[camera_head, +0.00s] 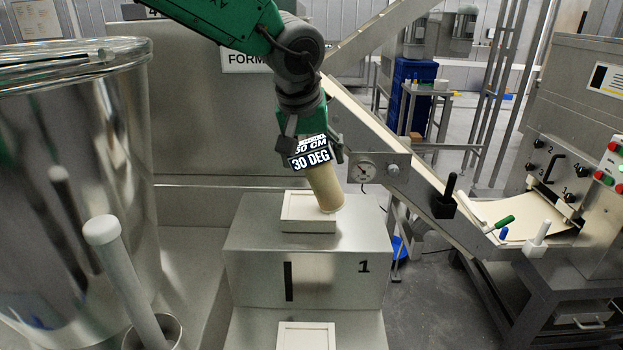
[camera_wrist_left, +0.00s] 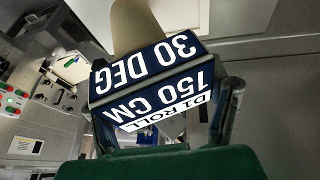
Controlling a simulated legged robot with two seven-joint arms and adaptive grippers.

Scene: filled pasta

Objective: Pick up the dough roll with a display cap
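The dough roll (camera_head: 325,188) is a tan cylinder with a dark blue display cap (camera_head: 310,155) on its upper end. My right gripper is out of view.
The tray sits on a metal block (camera_head: 245,262) marked 1. A second pale tray (camera_head: 305,337) is in front. A large steel vessel (camera_head: 60,190) stands at left, with a white-ended rod (camera_head: 125,270) before it. A sloping conveyor (camera_head: 400,170) and a machine (camera_head: 585,120) are at right.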

